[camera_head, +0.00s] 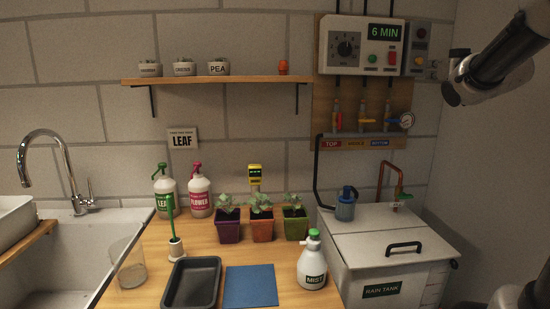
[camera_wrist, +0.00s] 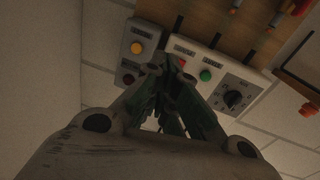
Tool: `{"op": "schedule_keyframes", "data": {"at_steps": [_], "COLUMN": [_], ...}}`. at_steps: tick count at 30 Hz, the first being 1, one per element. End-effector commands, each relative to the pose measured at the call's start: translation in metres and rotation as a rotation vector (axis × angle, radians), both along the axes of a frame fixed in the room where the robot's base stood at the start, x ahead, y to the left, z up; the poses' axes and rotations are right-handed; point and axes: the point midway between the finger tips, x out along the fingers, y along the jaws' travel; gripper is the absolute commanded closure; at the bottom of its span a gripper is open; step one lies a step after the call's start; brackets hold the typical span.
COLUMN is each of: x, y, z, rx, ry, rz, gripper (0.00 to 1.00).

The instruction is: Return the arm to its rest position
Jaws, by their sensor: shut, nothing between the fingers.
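My gripper (camera_wrist: 172,75) shows in the wrist view with its dark green fingers drawn together, shut and empty. Behind the fingertips is the control box (camera_wrist: 215,80), seen upside down, with a green button, a red button and a dial. In the head view part of my arm (camera_head: 500,55) reaches in at the upper right, beside the control box (camera_head: 362,45) on the wall. I cannot make out the gripper's fingers in the head view.
Below the box are the valves (camera_head: 362,118) on their board. The rain tank (camera_head: 390,255) stands at the lower right. The wooden table holds three potted seedlings (camera_head: 262,226), a mist bottle (camera_head: 312,265), a tray (camera_head: 192,284) and a blue mat (camera_head: 251,287). A shelf (camera_head: 215,80) runs along the wall.

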Motion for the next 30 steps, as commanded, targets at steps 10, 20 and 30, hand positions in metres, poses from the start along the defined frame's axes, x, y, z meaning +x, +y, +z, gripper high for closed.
{"op": "schedule_keyframes", "data": {"at_steps": [10,20,30], "x": [-0.162,-0.323,-0.322], "y": [0.001,0.109,0.122], "z": [-0.212,-0.274,-0.264], "rx": [0.097,0.16,0.116], "ry": [0.885,1.271,1.214], "rz": [-0.226,-0.002,0.055], "gripper": [1.0,1.0,1.0]}}
